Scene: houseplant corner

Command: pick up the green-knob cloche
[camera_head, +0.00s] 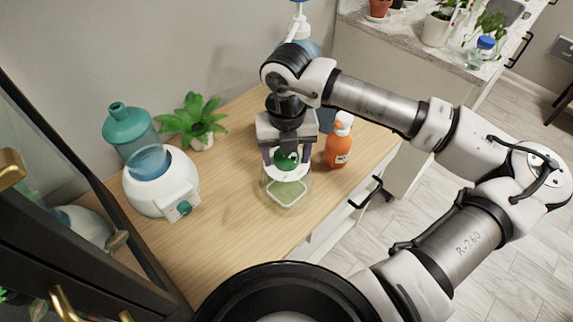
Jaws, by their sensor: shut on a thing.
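The green-knob cloche (298,193) is a clear cover with a green knob on a pale top, on the wooden cabinet top. A green square shape shows through its clear wall. My gripper (287,158) is above it, pointing down, with its fingers on both sides of the green knob and shut on it. The cloche looks upright. Whether its lower edge touches the wood is hard to tell from this angle.
An orange bottle (339,146) stands close to the right of my gripper. A white dispenser with a teal bottle (160,182) and a potted plant (197,121) are on the left. A blue bottle (300,37) is behind my arm. Bare wood (220,225) lies front left.

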